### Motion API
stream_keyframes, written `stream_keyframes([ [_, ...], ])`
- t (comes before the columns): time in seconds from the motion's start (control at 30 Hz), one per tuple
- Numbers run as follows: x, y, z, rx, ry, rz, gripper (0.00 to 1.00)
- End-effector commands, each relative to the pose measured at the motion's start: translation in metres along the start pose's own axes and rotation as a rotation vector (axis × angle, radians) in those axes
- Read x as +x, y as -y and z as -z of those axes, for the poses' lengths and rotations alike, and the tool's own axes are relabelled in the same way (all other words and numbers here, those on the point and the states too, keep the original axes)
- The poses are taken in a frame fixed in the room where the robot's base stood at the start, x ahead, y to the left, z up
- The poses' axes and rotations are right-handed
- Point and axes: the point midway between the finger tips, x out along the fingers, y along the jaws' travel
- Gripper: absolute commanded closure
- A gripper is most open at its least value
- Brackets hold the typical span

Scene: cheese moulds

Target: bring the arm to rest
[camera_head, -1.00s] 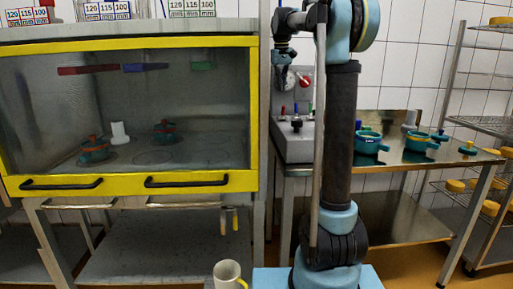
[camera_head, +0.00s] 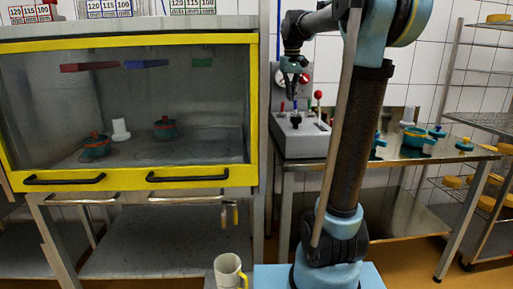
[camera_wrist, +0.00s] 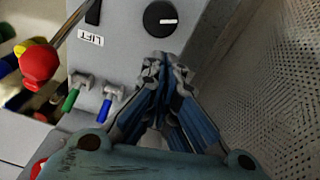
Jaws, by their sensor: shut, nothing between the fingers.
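My gripper (camera_head: 294,82) hangs at the end of my raised arm, pointing down in front of and above the grey control box in the head view. In the wrist view my gripper (camera_wrist: 163,66) is shut and empty, its fingertips together. Below the fingers shows the grey box (camera_wrist: 125,20) with a black knob, a "LIFT" label and green and blue toggles. I cannot tell from the wrist view whether the fingertips touch the box.
A red-knobbed lever (camera_wrist: 40,64) stands beside the gripper. The yellow-framed glass cabinet (camera_head: 130,180) is at left. A steel table (camera_head: 455,160) with teal moulds (camera_head: 413,138) is at right. A cream mug (camera_head: 228,270) stands low in front. A rack (camera_head: 480,120) holds cheeses at far right.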

Motion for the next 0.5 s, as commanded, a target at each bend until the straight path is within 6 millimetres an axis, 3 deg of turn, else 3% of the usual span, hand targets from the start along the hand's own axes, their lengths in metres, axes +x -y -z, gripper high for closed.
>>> stream_keyframes([
  [0.03, 0.007, 0.000, -0.019, 0.009, -0.003, 0.001, 1.00],
  [0.27, 0.043, 0.003, -0.094, 0.046, -0.016, 0.004, 1.00],
  [0.5, 0.091, 0.009, -0.171, 0.086, -0.033, 0.008, 1.00],
])
